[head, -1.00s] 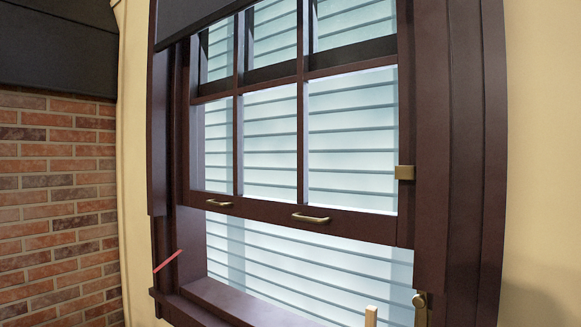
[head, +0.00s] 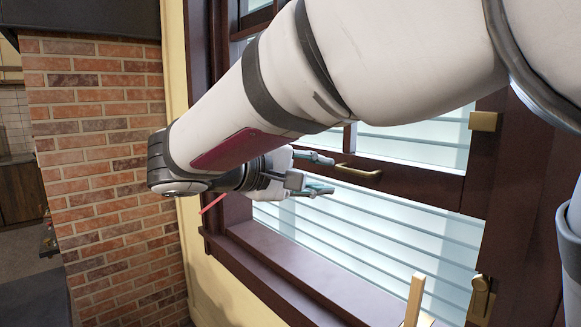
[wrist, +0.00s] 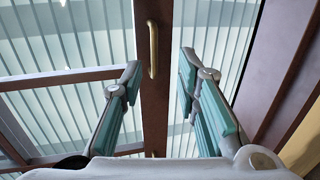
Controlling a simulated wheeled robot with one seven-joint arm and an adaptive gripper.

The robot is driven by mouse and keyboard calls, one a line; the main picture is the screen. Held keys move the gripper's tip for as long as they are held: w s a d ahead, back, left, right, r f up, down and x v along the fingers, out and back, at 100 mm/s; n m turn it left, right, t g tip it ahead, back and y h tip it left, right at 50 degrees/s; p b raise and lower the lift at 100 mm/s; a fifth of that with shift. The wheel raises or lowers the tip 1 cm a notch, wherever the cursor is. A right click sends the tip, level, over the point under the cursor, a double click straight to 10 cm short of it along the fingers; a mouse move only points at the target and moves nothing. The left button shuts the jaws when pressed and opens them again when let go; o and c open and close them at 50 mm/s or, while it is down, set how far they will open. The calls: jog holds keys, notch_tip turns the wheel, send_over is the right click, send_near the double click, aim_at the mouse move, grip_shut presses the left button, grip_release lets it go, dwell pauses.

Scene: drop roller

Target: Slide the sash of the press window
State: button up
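The press window has a dark brown sash (head: 405,181) that stands raised, with an open gap below its bottom rail. A brass handle (head: 358,173) on that rail shows in the head view, just right of my gripper (head: 328,175). In the wrist view the rail runs upright and one brass handle (wrist: 152,48) lies ahead, between the fingertips in the picture; I cannot tell which handle it is. My gripper (wrist: 160,78) is open and empty, its teal-padded fingers apart. My arm covers much of the window and hides the left handle's place in the head view.
A brass block (head: 484,121) is on the right frame, with a brass latch (head: 481,298) lower down. A pale wooden stick (head: 414,300) stands near the sill (head: 290,262). A red strip (head: 213,203) juts at left. A brick wall (head: 110,150) stands further left.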

aim_at(350, 172)
jog(key=shift+t, duration=0.4)
jog(key=x, duration=0.4)
jog(key=p+x, duration=0.1)
jog(key=x, duration=0.3)
jog(key=w+p+x, duration=0.1)
jog(key=x, duration=0.4)
jog(key=shift+w+a+r, duration=0.1)
jog(key=shift+a+r, duration=0.1)
jog(key=shift+a, duration=0.25)
grip_shut()
